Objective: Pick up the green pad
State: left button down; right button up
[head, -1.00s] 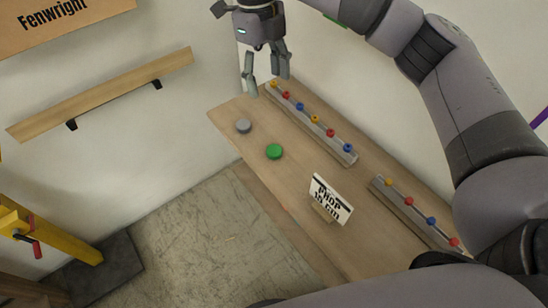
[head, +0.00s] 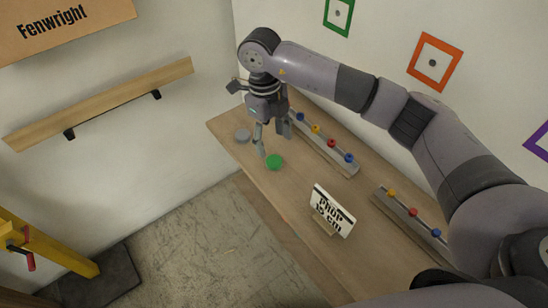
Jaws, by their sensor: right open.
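The green pad (head: 274,162) is a small round disc lying on the wooden table (head: 310,215), near its front edge. My right gripper (head: 275,145) is open and points down, just behind the pad. One fingertip is close to the pad's upper left edge; I cannot tell whether it touches. The other finger is farther right, over the table. My left gripper is not in view.
A grey disc (head: 242,136) lies left of the pad. A rail with coloured knobs (head: 334,157) stands behind, partly hidden by my gripper; a second rail (head: 410,215) is to the right. A sign (head: 332,211) stands between. A wall shelf (head: 105,98) is at left.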

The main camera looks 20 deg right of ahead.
aim_at(274, 160)
jog(key=shift+f, duration=0.55)
jog(key=shift+s+f+p, duration=0.15)
jog(key=shift+f+p, duration=0.25)
jog(key=shift+p, duration=0.15)
jog(key=f+p, duration=0.1)
jog(key=f, duration=0.2)
jog(key=shift+s+f+p, duration=0.2)
jog(key=shift+f+p, duration=0.1)
jog(key=shift+p, duration=0.05)
jog(key=shift+f, duration=0.35)
jog(key=c, duration=0.8)
